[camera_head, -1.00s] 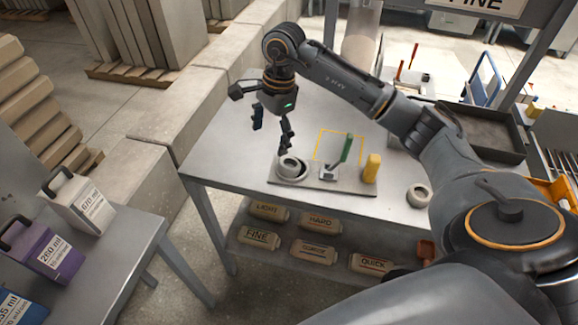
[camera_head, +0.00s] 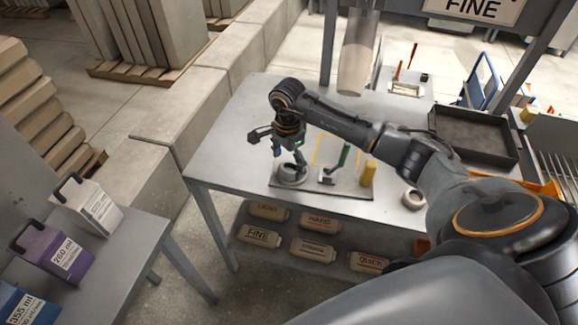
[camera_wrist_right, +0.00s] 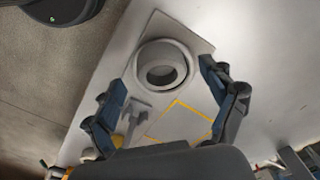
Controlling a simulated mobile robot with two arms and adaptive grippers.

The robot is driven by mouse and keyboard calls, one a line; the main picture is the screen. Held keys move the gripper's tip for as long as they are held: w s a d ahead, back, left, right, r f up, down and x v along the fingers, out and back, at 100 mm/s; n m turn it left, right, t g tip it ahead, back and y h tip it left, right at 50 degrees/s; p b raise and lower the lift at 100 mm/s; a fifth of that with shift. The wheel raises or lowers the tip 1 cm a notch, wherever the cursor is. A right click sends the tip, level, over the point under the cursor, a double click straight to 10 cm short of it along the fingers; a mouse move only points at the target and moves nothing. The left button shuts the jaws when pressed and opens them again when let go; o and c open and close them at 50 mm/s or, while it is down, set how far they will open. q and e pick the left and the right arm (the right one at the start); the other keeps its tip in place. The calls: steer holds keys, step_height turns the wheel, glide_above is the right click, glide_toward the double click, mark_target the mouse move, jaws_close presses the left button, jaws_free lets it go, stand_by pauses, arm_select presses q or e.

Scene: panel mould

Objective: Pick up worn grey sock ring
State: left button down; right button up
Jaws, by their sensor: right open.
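A grey ring (camera_head: 291,169) sits in a round dish at the left end of a flat grey plate (camera_head: 330,190) on the table. In the right wrist view the ring (camera_wrist_right: 161,64) shows as a thick round collar with a hollow centre, ahead between the fingers. My right gripper (camera_head: 288,157) is open just above the ring, pointing down, and partly covers it. The fingers show apart on either side of the ring in the wrist view, with nothing between them. A second pale ring (camera_head: 413,198) lies to the right of the plate. My left gripper is not in view.
A green-handled tool (camera_head: 344,155) and a yellow block (camera_head: 369,173) stand on the plate right of the ring. A yellow outlined square (camera_head: 322,139) lies behind. A dark tray (camera_head: 476,130) is at the right. The table's left part is bare.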

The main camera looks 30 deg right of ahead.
steer(key=shift+f, duration=1.15)
steer(key=c, duration=1.3)
steer(key=shift+o, duration=0.2)
